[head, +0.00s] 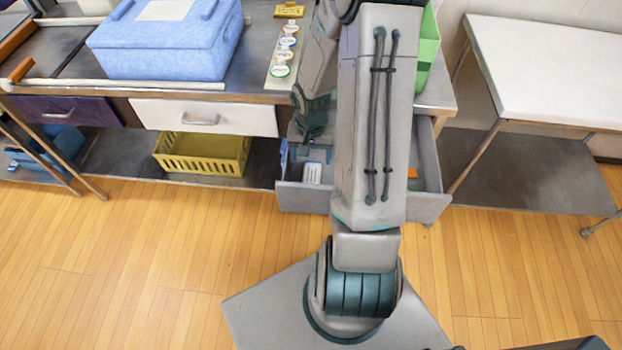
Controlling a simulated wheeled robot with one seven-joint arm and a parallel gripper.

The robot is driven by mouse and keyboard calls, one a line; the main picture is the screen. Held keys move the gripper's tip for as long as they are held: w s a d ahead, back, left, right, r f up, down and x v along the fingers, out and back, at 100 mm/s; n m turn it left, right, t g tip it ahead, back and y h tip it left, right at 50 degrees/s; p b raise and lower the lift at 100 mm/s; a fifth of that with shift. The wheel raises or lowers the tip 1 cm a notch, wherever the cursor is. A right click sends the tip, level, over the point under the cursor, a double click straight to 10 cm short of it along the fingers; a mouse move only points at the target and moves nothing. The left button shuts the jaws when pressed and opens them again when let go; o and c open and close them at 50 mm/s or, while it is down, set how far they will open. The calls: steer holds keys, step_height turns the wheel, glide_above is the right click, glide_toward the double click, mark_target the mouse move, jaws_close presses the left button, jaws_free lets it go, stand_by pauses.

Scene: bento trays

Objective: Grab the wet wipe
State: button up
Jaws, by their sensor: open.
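A grey drawer (300,197) stands pulled out below the counter. A small white packet with dark markings (312,173) lies inside at its left; it may be the wet wipe, but it is too small to read. My gripper (311,138) is open, pointing down over the drawer's left part, just behind and above the packet and seemingly apart from it. My arm hides the middle of the drawer. A small orange item (412,173) shows in its right part.
A blue lidded box (165,45) and a strip with several round labels (284,55) are on the counter. A yellow basket (203,154) sits on the lower shelf under a closed white drawer (205,117). A white table (555,70) stands at right. The wooden floor is clear.

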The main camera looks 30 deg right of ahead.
mark_target(312, 174)
steer(key=shift+s+f, duration=0.1)
steer(key=shift+f, duration=3.6)
steer(key=c, duration=1)
